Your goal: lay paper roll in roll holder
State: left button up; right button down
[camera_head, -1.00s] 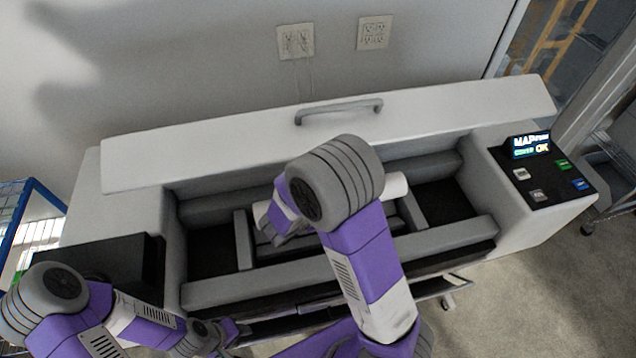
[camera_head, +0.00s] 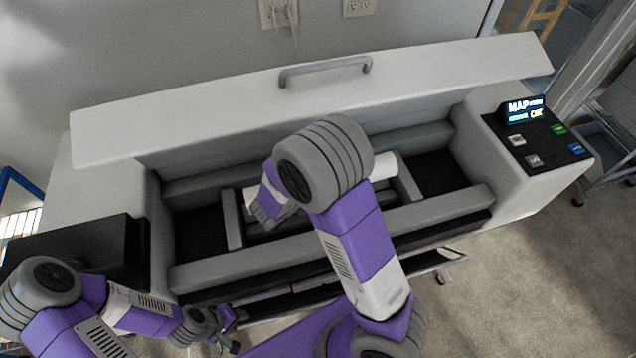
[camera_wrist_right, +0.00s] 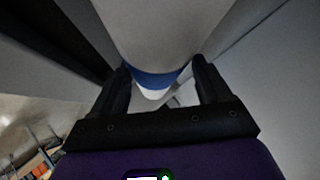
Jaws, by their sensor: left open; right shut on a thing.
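The paper roll (camera_head: 385,166) is a white cylinder lying over the grey roll holder (camera_head: 232,222) inside the open machine. My right arm covers its middle in the head view. In the right wrist view the pale roll (camera_wrist_right: 160,30), with a blue band, lies between the dark fingers. My right gripper (camera_wrist_right: 160,78) is shut on it; it also shows in the head view (camera_head: 264,212), partly hidden by its wrist. I cannot tell whether the roll touches the holder. My left gripper (camera_head: 230,322) is open and empty, low in front of the machine.
The machine's white lid (camera_head: 320,95) with a grey handle stands raised at the back. A control panel (camera_head: 540,140) with a lit display is at the right. A black box (camera_head: 80,250) is at the left. A grey front bar (camera_head: 330,240) crosses before the holder.

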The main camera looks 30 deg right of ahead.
jog(key=shift+f+b, duration=3.15)
jog(key=shift+f, duration=0.8)
jog(key=shift+c, duration=0.8)
grip_release()
jog(key=shift+o, duration=0.8)
jog(key=p+v, duration=0.2)
jog(key=v, duration=0.5)
jog(key=shift+a+r, duration=0.2)
jog(key=shift+a, duration=0.05)
jog(key=shift+s, duration=0.1)
